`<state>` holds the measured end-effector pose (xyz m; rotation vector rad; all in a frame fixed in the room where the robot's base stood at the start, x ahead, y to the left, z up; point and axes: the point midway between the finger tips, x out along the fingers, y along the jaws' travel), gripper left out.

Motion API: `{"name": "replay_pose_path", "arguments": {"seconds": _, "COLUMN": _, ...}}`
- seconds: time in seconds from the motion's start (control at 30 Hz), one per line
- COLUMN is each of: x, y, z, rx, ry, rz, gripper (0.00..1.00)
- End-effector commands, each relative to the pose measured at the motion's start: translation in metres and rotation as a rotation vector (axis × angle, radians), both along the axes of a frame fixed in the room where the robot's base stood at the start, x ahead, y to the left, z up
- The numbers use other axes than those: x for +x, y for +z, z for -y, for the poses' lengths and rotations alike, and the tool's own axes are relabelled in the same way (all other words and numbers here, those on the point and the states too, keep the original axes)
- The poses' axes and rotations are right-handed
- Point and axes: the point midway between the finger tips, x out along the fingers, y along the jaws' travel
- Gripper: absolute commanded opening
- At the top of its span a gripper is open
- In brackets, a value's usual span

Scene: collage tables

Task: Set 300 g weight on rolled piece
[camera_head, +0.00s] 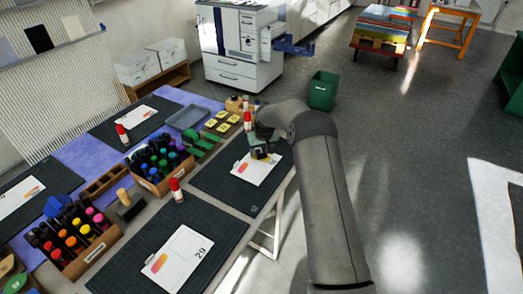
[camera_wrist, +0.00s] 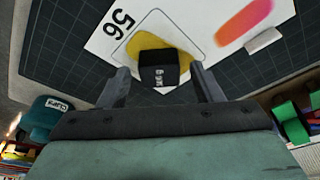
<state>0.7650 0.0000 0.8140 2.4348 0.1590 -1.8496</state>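The weight (camera_wrist: 158,72) is a small black block with pale lettering, too small to read surely. In the wrist view it stands over a yellow piece (camera_wrist: 137,45) on a white card (camera_wrist: 108,40) marked 56, which also bears an orange-pink patch (camera_wrist: 243,22). The weight covers the yellow piece's middle. My gripper (camera_wrist: 162,88) is open, with one finger on each side of the weight and a gap to each. In the head view my gripper (camera_head: 262,142) is low over the card (camera_head: 252,172); it partly hides the weight and the yellow piece.
The card lies on a dark cutting mat (camera_head: 214,183). A red-and-white glue stick (camera_head: 248,121), yellow blocks (camera_head: 222,121) and green dispensers (camera_head: 205,142) stand close behind. A marker box (camera_head: 160,165) is left. A teal clips cup (camera_wrist: 45,116) shows in the wrist view.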

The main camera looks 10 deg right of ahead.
Motion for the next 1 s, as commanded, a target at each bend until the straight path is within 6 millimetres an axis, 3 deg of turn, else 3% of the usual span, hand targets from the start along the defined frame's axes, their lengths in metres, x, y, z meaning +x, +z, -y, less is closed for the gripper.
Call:
{"name": "replay_pose_path", "arguments": {"seconds": 0.27, "x": -0.002, "y": 0.012, "z": 0.001, "rx": -0.001, "ry": 0.0, "rz": 0.002, "gripper": 0.6}}
{"name": "replay_pose_path", "arguments": {"seconds": 0.7, "x": -0.026, "y": 0.097, "z": 0.003, "rx": -0.001, "ry": 0.001, "rz": 0.003, "gripper": 0.6}}
{"name": "replay_pose_path", "arguments": {"seconds": 1.0, "x": -0.033, "y": 0.119, "z": 0.004, "rx": 0.0, "ry": 0.0, "rz": -0.001, "gripper": 0.6}}
